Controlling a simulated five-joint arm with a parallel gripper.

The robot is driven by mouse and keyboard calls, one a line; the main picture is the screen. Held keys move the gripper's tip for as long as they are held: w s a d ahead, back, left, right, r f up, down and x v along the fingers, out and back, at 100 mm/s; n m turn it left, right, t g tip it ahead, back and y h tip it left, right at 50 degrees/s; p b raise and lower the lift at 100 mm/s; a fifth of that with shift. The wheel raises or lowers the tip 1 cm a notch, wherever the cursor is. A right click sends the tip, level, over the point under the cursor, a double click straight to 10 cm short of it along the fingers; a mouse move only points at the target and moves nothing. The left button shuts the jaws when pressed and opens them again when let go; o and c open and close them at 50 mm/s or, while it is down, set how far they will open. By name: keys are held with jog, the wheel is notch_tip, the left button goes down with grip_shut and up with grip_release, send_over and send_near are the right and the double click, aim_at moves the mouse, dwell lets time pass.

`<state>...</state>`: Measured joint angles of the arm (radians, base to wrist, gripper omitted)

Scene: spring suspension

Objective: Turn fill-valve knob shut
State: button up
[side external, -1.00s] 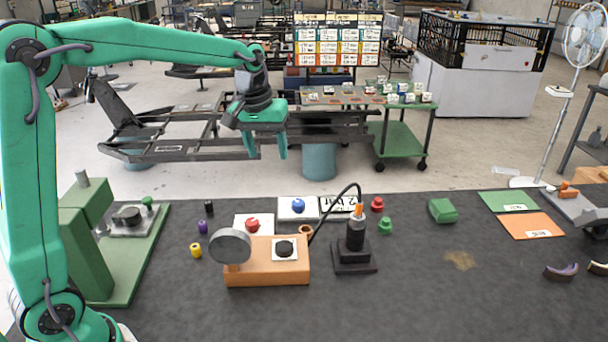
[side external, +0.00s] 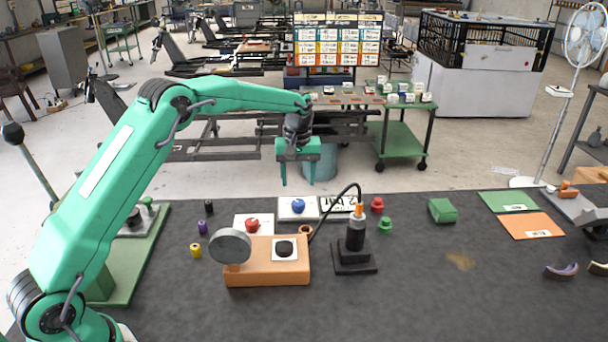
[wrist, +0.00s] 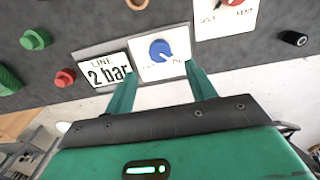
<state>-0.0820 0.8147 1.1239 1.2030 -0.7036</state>
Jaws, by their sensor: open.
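A blue knob (side external: 298,205) sits on a white plate at the back edge of the dark bench, beside a "LINE 2 bar" sign (side external: 337,206). In the wrist view the blue knob (wrist: 160,50) lies between the fingertips in the picture; its plate's small labels are hard to read. A red knob (side external: 252,225) on another white plate stands to its front left. Which knob is the fill valve cannot be read for certain. My gripper (side external: 298,181) is open, empty, pointing down, and above and apart from the blue knob.
An orange box (side external: 267,272) with a grey round disc and black knob stands in front. A black stand (side external: 354,258) with a cable is right of it. Small red (side external: 377,204) and green (side external: 385,226) pieces sit further right.

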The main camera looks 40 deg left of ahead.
aim_at(298, 202)
jog(key=shift+f, duration=0.15)
jog(key=shift+f, duration=3.8)
jog(key=c, duration=1)
jog(key=shift+o, duration=0.2)
